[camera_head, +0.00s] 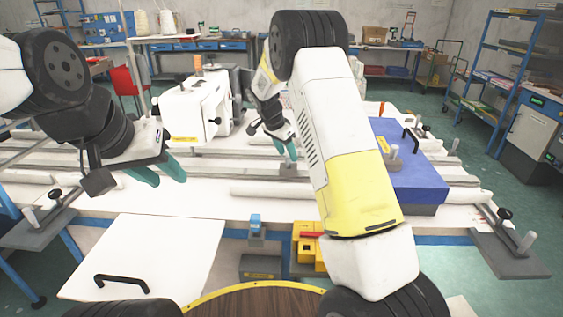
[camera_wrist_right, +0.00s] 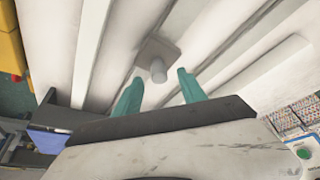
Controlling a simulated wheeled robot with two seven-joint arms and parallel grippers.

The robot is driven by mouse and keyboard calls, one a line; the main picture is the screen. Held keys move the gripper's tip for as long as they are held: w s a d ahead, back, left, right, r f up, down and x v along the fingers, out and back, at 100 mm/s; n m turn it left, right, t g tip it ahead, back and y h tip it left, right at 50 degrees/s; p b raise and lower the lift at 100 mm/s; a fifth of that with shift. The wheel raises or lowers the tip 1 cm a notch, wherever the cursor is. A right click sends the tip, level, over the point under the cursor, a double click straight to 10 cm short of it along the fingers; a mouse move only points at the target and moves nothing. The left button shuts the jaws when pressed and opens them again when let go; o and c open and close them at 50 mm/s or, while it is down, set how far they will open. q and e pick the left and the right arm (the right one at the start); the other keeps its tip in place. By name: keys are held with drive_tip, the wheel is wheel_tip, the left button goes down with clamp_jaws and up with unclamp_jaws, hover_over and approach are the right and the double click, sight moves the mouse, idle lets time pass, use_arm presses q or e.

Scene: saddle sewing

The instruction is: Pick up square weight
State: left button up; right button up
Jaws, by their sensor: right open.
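The square weight (camera_head: 287,171) is a small grey square block with a short round knob on top. It rests on the white slatted table, and it also shows in the right wrist view (camera_wrist_right: 151,50). My right gripper (camera_head: 283,145) is open just above it. In the right wrist view my teal right fingertips (camera_wrist_right: 159,76) are on either side of the knob, with gaps on both sides. My left gripper (camera_head: 160,174) is open and empty over the left part of the table, away from the weight.
A blue box (camera_head: 413,185) with a grey weight and black handle on top lies to the right. Yellow and red parts (camera_head: 308,248) sit at the front edge. A white panel with a black handle (camera_head: 150,255) lies front left.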

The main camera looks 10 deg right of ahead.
sight(289, 164)
drive_tip(key=x, duration=0.2)
drive_tip(key=shift+w+d+f, duration=0.1)
drive_tip(key=shift+d+f, duration=0.05)
drive_tip(key=shift+f, duration=0.25)
drive_tip(key=shift+c, duration=0.4)
clamp_jaws()
drive_tip(key=shift+r, duration=0.1)
idle(0.5)
